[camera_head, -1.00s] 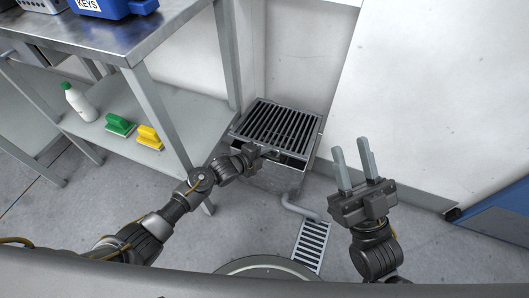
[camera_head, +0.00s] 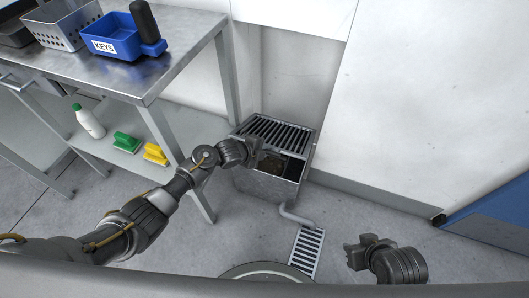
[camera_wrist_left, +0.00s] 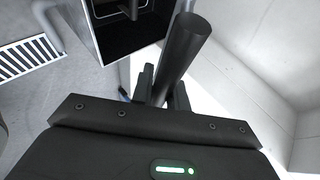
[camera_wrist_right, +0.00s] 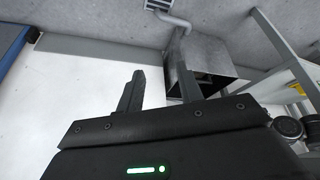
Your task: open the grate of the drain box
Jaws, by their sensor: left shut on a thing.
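The drain box (camera_head: 268,186) is a grey metal box against the wall. Its dark barred grate (camera_head: 277,132) stands over the rear part, and the front of the box shows an open, dark interior. My left gripper (camera_head: 262,158) is at the grate's left front side. In the left wrist view its fingers (camera_wrist_left: 164,88) are closed around a dark round bar (camera_wrist_left: 186,45), which looks like the grate's handle; the open box (camera_wrist_left: 135,30) lies beside it. My right gripper (camera_head: 362,250) is apart from the box at lower right; its fingers (camera_wrist_right: 158,92) are spread and empty.
A steel table (camera_head: 150,85) with a blue KEYS bin (camera_head: 118,42) stands left of the box. Its lower shelf holds a white bottle (camera_head: 90,122) and green (camera_head: 126,142) and yellow (camera_head: 156,153) brushes. A floor drain (camera_head: 307,250) lies in front. Floor at right is clear.

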